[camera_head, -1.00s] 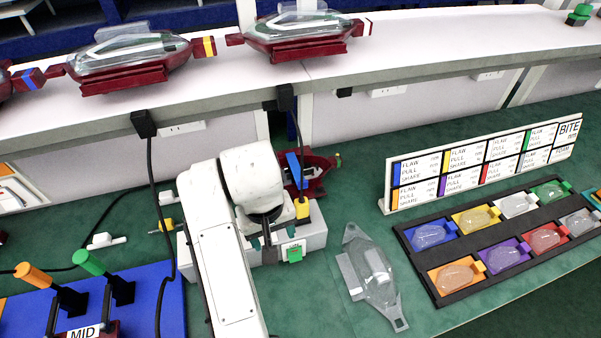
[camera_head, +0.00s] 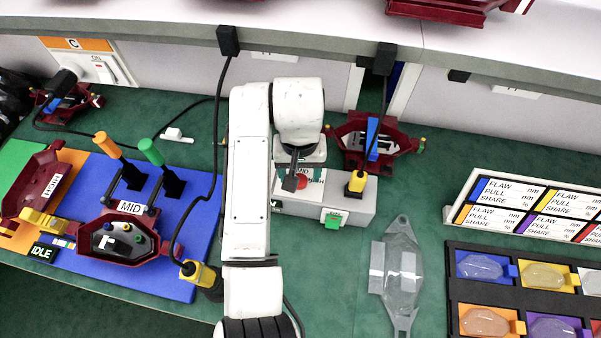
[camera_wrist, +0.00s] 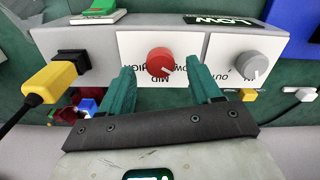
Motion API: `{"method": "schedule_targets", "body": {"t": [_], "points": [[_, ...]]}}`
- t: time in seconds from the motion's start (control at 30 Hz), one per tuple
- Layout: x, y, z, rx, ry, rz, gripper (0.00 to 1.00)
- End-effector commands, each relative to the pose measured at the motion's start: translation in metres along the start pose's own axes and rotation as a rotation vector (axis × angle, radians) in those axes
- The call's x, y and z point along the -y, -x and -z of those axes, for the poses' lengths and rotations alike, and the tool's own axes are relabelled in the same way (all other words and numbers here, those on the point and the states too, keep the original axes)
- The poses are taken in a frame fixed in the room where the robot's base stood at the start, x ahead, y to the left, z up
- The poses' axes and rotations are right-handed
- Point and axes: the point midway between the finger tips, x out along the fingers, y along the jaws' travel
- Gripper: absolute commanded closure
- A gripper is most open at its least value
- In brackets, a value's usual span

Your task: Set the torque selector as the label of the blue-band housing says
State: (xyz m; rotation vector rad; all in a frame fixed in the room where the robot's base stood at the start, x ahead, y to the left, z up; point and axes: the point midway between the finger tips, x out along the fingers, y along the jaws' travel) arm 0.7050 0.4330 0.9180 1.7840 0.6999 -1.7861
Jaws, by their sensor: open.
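A red knob (camera_wrist: 159,62) sits on a white panel with upside-down lettering, including "MID", in the wrist view. A grey knob (camera_wrist: 250,65) is on the adjacent panel. My gripper (camera_wrist: 163,85) is open and empty, its teal fingers at either side of the red knob; I cannot tell whether they touch it. In the head view my gripper (camera_head: 295,182) is at the grey control box (camera_head: 345,205). A dark red housing with a blue strip (camera_head: 373,138) stands behind the box; I read no label on it. A black plate reading "LOW" (camera_wrist: 220,20) shows upside down by the box's far edge.
A yellow plug (camera_head: 356,182) and a green button (camera_head: 333,221) are on the box. A clear cover (camera_head: 402,270) lies to its right. At left, a blue mat (camera_head: 120,270) bears a housing marked "MID" (camera_head: 130,207). A torque board (camera_head: 530,205) and lens tray (camera_head: 452,275) are at right.

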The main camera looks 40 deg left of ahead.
Motion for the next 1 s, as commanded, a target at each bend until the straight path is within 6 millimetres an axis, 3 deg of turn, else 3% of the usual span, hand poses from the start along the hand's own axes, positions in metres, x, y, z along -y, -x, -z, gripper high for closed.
{"method": "schedule_targets", "body": {"t": [0.2,0.5,1.0], "points": [[0.0,-0.017,0.0,0.0,0.0,0.0,0.37],[0.0,-0.018,0.0,-0.001,-0.001,0.0,0.37],[0.0,-0.018,0.0,-0.001,-0.001,0.0,0.85]]}}
